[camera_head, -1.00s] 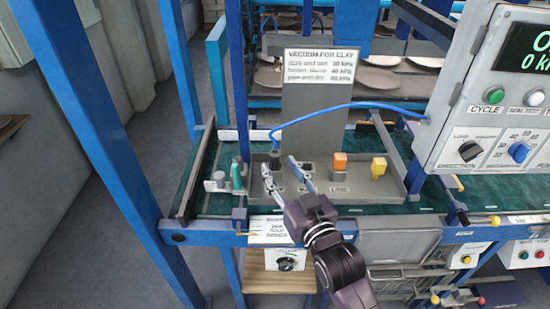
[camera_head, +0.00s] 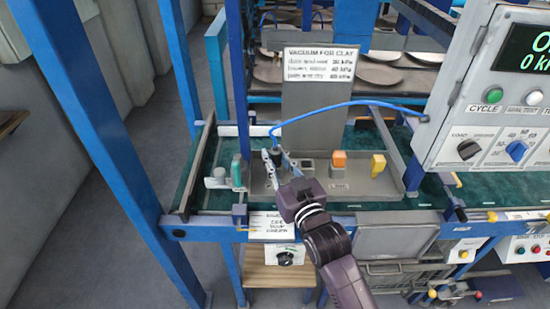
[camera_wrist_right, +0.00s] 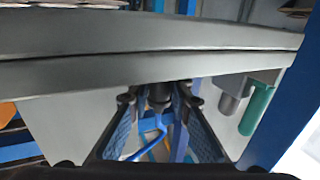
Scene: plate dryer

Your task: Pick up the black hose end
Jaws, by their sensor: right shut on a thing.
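The black hose end (camera_head: 277,153) is a small dark fitting at the lower end of a blue hose (camera_head: 340,104), in the grey tray (camera_head: 390,188) in front of the vacuum sign. My right gripper (camera_head: 274,158) reaches in from the lower right and its fingers are shut on the hose end. In the right wrist view the black hose end (camera_wrist_right: 159,92) sits between the two fingers (camera_wrist_right: 158,108), with the blue hose running off from it. I cannot tell whether the hose end is clear of the tray. My left gripper is not in view.
A green fitting (camera_head: 236,170) and a grey one (camera_head: 219,177) stand left of the gripper. Orange (camera_head: 339,160) and yellow (camera_head: 377,164) fittings stand to its right. A vacuum sign (camera_head: 320,64) rises behind. A control box (camera_head: 500,95) stands right, and a blue post (camera_head: 110,150) left.

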